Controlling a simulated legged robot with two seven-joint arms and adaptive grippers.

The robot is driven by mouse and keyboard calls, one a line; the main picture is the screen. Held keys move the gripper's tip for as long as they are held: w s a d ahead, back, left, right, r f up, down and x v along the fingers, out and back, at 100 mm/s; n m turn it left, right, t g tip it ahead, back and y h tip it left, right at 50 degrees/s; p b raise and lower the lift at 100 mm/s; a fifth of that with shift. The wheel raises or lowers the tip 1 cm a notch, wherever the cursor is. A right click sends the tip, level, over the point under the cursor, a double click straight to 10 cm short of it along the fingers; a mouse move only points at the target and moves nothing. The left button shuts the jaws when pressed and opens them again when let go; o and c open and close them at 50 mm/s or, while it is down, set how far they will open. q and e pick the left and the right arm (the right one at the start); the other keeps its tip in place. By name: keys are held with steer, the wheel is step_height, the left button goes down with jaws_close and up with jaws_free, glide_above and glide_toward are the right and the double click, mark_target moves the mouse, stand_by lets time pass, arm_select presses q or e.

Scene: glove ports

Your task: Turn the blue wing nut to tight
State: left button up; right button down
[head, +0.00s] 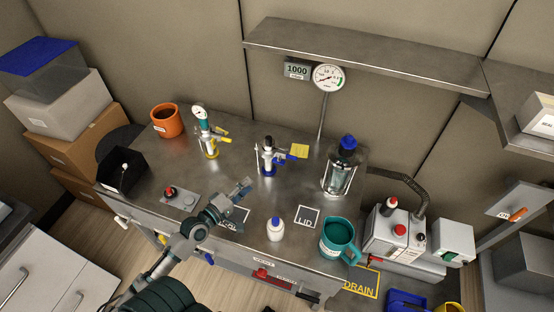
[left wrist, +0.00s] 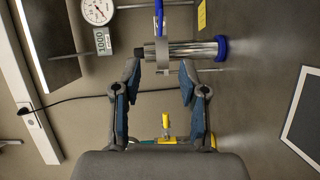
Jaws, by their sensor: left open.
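A small steel clamp fixture (head: 267,160) with a blue foot stands mid-bench in the head view. A blue part (head: 298,151) sticks out to its right; it is too small to make out a wing shape. In the left wrist view the fixture's steel cylinder (left wrist: 190,49) lies sideways with a blue ring at its right end, and a blue bar (left wrist: 159,16) shows at the top. My left gripper (head: 245,187) is in front of the fixture, to its lower left. Its fingers (left wrist: 161,72) are apart and empty, the cylinder beyond their tips. My right gripper is out of view.
A similar yellow-footed fixture (head: 208,145) stands left of the blue one. A steel shelf (head: 360,55) and pressure gauge (head: 328,77) are above.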

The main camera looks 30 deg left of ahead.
arm_select(q)
glide_toward(277, 161)
steer(key=w, duration=0.6)
steer(key=w+f, duration=0.1)
steer(key=w, duration=0.2)
steer(key=shift+d, duration=0.4)
steer(key=shift+w+d+f, duration=0.1)
steer(key=shift+w, duration=0.25)
steer(key=shift+w+d, duration=0.2)
steer(key=shift+d, duration=0.2)
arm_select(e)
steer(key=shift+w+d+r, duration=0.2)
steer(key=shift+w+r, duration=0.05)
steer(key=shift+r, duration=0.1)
arm_select(q)
steer(key=c, duration=0.7)
jaws_close()
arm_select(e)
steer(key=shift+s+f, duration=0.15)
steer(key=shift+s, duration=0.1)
